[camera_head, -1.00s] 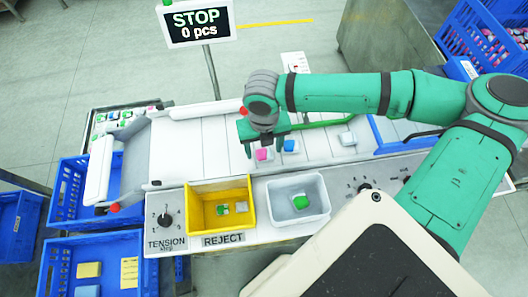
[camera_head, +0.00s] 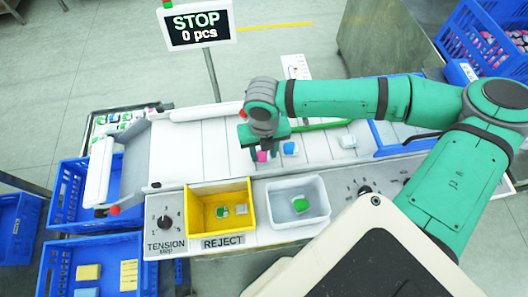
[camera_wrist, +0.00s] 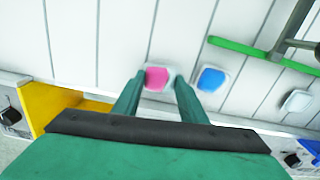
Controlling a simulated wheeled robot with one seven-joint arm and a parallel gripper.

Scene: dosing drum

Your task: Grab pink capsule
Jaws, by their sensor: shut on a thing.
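The pink capsule (camera_head: 262,156) lies on the white slatted conveyor, pink with a pale end. In the wrist view the pink capsule (camera_wrist: 157,78) sits between my two fingertips. My gripper (camera_head: 261,152) points down at the conveyor and is shut on the capsule, one finger on each side. In the wrist view my gripper (camera_wrist: 158,86) hides part of the capsule's sides. The capsule appears still at belt level.
A blue capsule (camera_head: 290,148) lies close to the right, and a pale one (camera_head: 348,141) farther right. A green bar (camera_head: 322,124) crosses the belt behind them. The yellow bin (camera_head: 220,186) and the white bin (camera_head: 275,187) stand in front, holding green and pale pieces.

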